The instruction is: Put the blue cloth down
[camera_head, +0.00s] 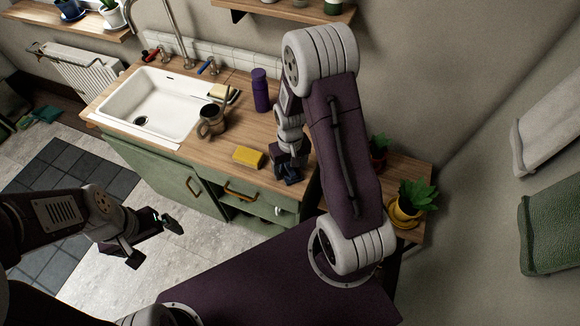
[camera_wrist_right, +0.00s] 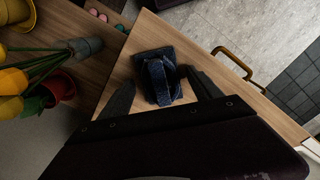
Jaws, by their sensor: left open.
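The dark blue cloth (camera_head: 290,178) lies bunched near the right front corner of the wooden counter (camera_head: 222,178). In the right wrist view the cloth (camera_wrist_right: 160,76) has a raised fold in its middle. My right gripper (camera_head: 289,160) is right above it, pointing down. In the wrist view its two fingers (camera_wrist_right: 160,92) stand apart on either side of the cloth, with a gap on the left; contact on the right cannot be told. My left gripper (camera_head: 153,241) is open and empty, out over the floor in front of the cabinet.
A yellow sponge (camera_head: 248,157) lies left of the cloth. A purple bottle (camera_head: 261,90), a mug (camera_head: 212,122) and the white sink (camera_head: 150,105) are farther back and left. Potted plants (camera_head: 411,200) stand on a lower side surface at right.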

